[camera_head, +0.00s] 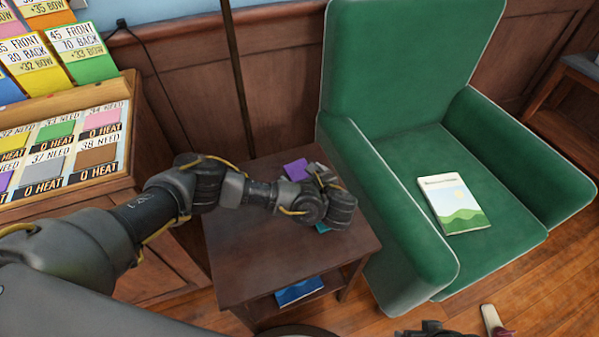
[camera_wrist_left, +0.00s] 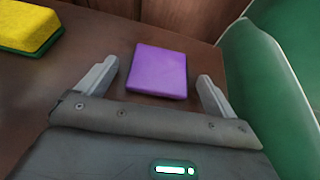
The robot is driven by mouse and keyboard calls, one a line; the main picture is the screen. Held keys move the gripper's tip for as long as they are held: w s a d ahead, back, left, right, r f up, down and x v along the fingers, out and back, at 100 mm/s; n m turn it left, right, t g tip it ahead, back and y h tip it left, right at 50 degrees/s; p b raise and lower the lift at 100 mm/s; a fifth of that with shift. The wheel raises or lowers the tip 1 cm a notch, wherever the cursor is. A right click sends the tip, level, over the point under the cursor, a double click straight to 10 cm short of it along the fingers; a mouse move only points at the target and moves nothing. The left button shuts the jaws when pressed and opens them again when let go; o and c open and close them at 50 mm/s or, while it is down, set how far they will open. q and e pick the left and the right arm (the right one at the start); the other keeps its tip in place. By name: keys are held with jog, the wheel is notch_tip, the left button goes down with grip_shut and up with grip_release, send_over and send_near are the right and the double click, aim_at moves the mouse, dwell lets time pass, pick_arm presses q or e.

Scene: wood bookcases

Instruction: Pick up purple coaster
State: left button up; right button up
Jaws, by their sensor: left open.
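The purple coaster (camera_head: 296,169) is a flat square on the dark wooden side table (camera_head: 235,240), near its back edge. In the left wrist view the coaster (camera_wrist_left: 157,72) lies flat just ahead of my left gripper (camera_wrist_left: 157,80), roughly centred between its two spread fingers. The fingers are open, and nothing is held. In the head view my left gripper (camera_head: 322,177) is over the table by the coaster, partly hidden by its own wrist. Dark parts at the bottom right edge may belong to my right arm, but they are cut off.
A yellow and green sponge-like block (camera_wrist_left: 28,25) lies left of the coaster. A teal item (camera_head: 322,228) shows partly under my wrist. The green armchair (camera_head: 400,165) with a book (camera_head: 454,205) stands close on the right. A card display (camera_head: 62,150) stands left.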

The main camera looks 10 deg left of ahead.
aim_at(303, 176)
pick_arm(q)
jog(key=shift+w+a, duration=0.15)
pick_arm(e)
jog(key=shift+r, duration=0.35)
pick_arm(q)
jog(key=c, duration=1.1)
jog(key=shift+r, duration=0.1)
jog(key=shift+r, duration=0.2)
notch_tip(303, 176, up, 7)
jog(key=p, duration=0.2)
jog(key=shift+p, duration=0.3)
jog(key=shift+r+p, duration=1.1)
jog(key=shift+r, duration=0.1)
pick_arm(e)
notch_tip(303, 176, down, 10)
jog(key=shift+f+g, duration=0.15)
jog(key=shift+g, duration=0.25)
